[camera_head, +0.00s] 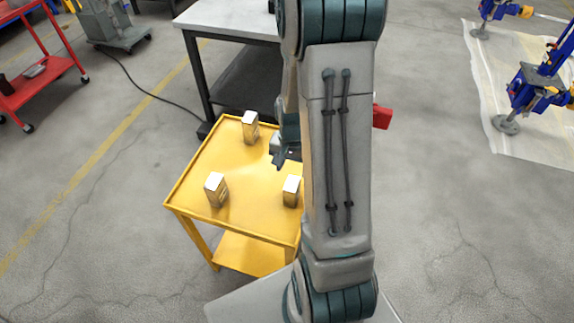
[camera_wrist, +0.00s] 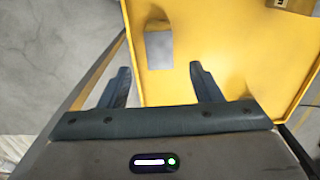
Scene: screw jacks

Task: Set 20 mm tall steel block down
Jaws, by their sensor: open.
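My gripper (camera_wrist: 160,72) is open, with nothing between its fingers, over the yellow cart top. In the wrist view a small grey metal block (camera_wrist: 159,46) stands on the cart, just beyond the fingertips and apart from them. In the head view three metal blocks stand on the cart: one at the back (camera_head: 250,128), one at the front left (camera_head: 216,190) and one at the front right (camera_head: 291,191). I cannot tell which is the 20 mm one. My gripper (camera_head: 284,158) shows there beside my arm, partly hidden, between the back and front right blocks.
The yellow cart (camera_head: 190,180) has a raised rim and a lower shelf. My arm hides its right side. A pale-topped table (camera_head: 225,18) stands behind it. A red cart (camera_head: 40,80) is at the far left; blue jacks (camera_head: 530,85) stand at the right. The cart's middle is clear.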

